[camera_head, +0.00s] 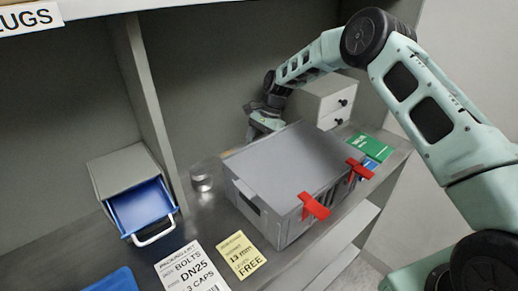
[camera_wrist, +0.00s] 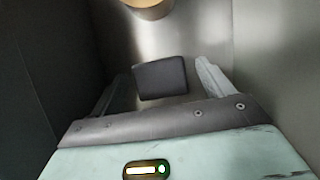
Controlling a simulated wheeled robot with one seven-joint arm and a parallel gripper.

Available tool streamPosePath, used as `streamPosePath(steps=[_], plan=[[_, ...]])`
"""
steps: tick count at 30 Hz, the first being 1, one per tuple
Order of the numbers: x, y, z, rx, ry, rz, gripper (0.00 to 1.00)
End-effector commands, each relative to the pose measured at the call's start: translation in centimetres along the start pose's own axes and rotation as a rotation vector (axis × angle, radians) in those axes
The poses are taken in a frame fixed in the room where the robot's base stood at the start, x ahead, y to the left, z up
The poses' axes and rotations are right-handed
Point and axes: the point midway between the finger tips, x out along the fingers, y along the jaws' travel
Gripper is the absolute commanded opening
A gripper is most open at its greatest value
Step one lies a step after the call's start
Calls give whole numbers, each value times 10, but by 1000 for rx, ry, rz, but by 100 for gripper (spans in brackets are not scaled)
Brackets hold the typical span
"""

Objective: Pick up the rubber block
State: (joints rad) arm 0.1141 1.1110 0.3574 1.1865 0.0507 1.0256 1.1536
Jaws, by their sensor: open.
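The rubber block (camera_wrist: 160,80) is a dark grey, roughly square piece on the metal surface in the wrist view. My gripper (camera_wrist: 164,72) is open, with one pale finger on each side of the block. I cannot tell how far above the surface the fingertips are, and no grip on the block shows. In the head view my gripper (camera_head: 264,119) reaches down behind the grey case, and the block is hidden there.
A grey case (camera_head: 285,165) with red latches stands in front of my gripper. A white drawer unit (camera_head: 325,98) is close on the right. A small metallic cylinder (camera_head: 202,180) and an open blue drawer (camera_head: 142,206) are left. A round tan object (camera_wrist: 148,8) lies beyond the block.

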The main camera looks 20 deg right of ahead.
Motion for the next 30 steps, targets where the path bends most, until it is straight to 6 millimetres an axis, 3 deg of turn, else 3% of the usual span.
streamPosePath(steps=[9,11,15,30], plan=[[8,0,0,0,0,0,80],[8,0,0,0,0,0,66],[8,0,0,0,0,0,28],[-4,-1,4,-1,2,-3,28]])
